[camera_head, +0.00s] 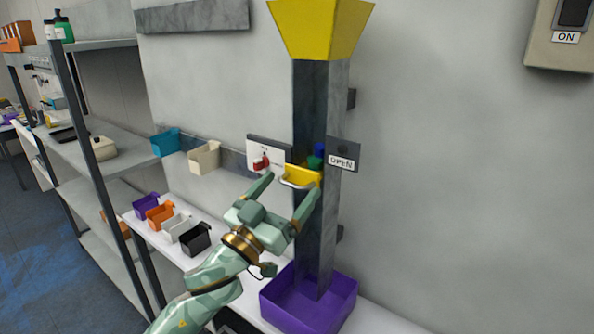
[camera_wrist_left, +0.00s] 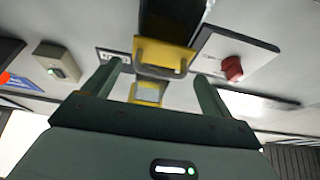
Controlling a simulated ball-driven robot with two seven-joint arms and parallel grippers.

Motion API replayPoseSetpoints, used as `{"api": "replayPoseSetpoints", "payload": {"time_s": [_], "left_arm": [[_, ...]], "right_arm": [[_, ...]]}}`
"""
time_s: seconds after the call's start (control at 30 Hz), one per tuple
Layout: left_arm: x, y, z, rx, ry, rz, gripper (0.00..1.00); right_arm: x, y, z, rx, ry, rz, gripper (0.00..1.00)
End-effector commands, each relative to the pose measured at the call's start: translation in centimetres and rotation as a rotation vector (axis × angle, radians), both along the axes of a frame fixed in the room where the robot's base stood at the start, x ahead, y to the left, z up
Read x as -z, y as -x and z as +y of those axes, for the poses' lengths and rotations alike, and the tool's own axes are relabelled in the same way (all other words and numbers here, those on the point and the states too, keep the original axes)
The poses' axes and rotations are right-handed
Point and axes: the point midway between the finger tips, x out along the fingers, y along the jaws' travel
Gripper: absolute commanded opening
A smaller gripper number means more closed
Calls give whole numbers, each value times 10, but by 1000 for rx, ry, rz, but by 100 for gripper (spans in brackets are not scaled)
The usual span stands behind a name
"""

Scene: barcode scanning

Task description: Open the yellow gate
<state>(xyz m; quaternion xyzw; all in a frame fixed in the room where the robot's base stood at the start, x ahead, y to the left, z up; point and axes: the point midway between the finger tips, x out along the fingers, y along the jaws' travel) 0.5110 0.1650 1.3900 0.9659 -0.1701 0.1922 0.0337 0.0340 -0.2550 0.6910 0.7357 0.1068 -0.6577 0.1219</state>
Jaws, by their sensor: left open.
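The yellow gate (camera_head: 302,175) is a small plate with a metal handle (camera_head: 297,184), set across the front of a dark grey vertical chute (camera_head: 308,110). My left gripper (camera_head: 291,188) is open, with its two fingers on either side of the gate and pointing up at it. In the left wrist view the gate (camera_wrist_left: 165,56) and its handle lie between and beyond the open fingers. I cannot tell whether the fingers touch the handle. Blue and green items (camera_head: 317,157) show in the chute just above the gate. My right gripper is not in view.
A yellow funnel (camera_head: 320,25) tops the chute, and a purple bin (camera_head: 310,300) stands under it. A white panel with a red knob (camera_head: 261,162) and an OPEN sign (camera_head: 342,160) flank the chute. Several small bins (camera_head: 172,228) line the bench to the left.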

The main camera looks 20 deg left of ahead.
Motion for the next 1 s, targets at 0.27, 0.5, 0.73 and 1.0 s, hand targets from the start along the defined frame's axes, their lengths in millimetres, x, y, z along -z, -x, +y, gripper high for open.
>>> {"api": "replayPoseSetpoints", "payload": {"time_s": [0.27,0.5,0.73,1.0], "left_arm": [[-14,-30,-11,0,0,0,85],[-14,-33,-12,0,0,1,85],[-14,-33,-12,0,0,1,43],[-16,-22,-8,-1,2,6,32]], "right_arm": [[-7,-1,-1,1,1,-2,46],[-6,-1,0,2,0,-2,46],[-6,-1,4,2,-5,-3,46],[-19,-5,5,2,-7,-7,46]]}}
